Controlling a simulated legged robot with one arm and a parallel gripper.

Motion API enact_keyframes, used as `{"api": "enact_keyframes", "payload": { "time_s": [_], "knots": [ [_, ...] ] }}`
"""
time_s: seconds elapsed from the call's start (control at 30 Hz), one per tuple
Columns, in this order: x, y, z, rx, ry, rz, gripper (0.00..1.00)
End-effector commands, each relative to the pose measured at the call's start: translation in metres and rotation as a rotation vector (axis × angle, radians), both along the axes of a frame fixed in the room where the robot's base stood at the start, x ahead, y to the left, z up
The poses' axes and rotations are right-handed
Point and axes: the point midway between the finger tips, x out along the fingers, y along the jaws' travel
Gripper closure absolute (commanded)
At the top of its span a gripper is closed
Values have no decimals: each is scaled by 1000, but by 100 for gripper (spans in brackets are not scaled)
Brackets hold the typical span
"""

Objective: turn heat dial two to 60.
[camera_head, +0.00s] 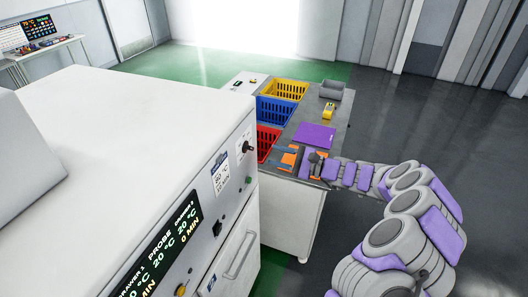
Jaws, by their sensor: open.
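A large white cabinet (130,125) fills the left and centre. Its front panel, seen at a steep angle, carries a black display (165,243) headed "DRAWER 1", "PROBE" and "DRAWER 2", with green 20 °C readings. A dark knob (247,148) sits near the far end of the panel, and a brass-coloured knob (181,290) shows at the bottom edge. I cannot tell which of these is heat dial two, nor read a dial setting. My gripper (287,159), with orange fingers, is open and empty above the side table, right of the cabinet and apart from its panel.
A grey side table (335,110) holds yellow (285,90), blue (274,110) and red (267,140) baskets, a purple mat (314,134), a small yellow item (329,110) and a grey tray (332,90). A drawer handle (241,254) projects below the panel. Dark floor at right is clear.

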Motion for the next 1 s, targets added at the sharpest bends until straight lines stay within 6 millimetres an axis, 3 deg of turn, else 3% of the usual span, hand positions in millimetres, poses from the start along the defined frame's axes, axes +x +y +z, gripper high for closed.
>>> {"api": "enact_keyframes", "payload": {
  "time_s": [0.2, 0.4, 0.6, 1.0],
  "knots": [
    [-16, -47, 1, 2, -2, -2, 60],
    [-27, -76, 0, -1, 0, -2, 60],
    [-32, -87, -1, -1, 0, 1, 60],
    [-32, -87, -1, -1, 0, 2, 60]
  ]
}}
